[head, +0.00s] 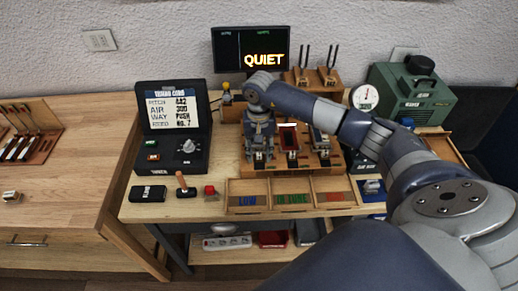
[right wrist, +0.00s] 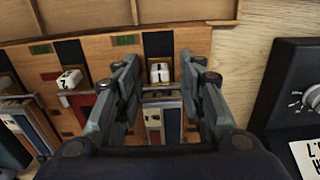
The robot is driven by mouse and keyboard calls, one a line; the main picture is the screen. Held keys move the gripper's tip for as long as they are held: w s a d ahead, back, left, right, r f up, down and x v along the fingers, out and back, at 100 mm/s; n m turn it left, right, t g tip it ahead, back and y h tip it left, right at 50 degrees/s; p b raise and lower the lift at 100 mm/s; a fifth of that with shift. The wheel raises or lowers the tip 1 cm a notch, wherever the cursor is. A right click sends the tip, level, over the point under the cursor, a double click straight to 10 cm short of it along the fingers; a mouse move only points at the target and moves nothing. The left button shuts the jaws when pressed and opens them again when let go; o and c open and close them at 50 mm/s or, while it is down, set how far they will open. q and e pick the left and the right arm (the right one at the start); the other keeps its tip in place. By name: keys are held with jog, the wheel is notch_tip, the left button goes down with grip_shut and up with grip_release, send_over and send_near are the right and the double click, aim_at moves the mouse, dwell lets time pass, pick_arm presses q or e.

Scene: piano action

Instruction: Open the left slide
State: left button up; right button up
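A wooden rack (head: 333,160) holds three slide units side by side in the middle of the bench. The left slide, with a white numbered block (right wrist: 160,72) on it, shows in the right wrist view, where the rack appears turned around. My right gripper (head: 259,157) is over this left unit and hides most of it in the head view. In the right wrist view the gripper (right wrist: 158,62) is open, its fingers on either side of the white block. I cannot tell whether they touch it. The middle unit has a red part (head: 289,137). My left gripper is not in view.
A black tuner box (head: 175,165) stands left of the rack. A three-part wooden tray (head: 292,208) marked LOW and IN TUNE lies in front. A monitor (head: 229,48) reads QUIET behind. A green machine (head: 400,88) and a round gauge (head: 364,97) stand to the right.

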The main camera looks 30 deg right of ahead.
grip_shut()
jog(key=shift+s, duration=0.1)
jog(key=s+a, duration=0.2)
jog(key=s, duration=0.1)
dwell(0.4)
jog(key=shift+f, duration=0.1)
jog(key=shift+c, duration=0.6)
grip_release()
jog(key=shift+s, duration=0.1)
jog(key=shift+o, duration=0.6)
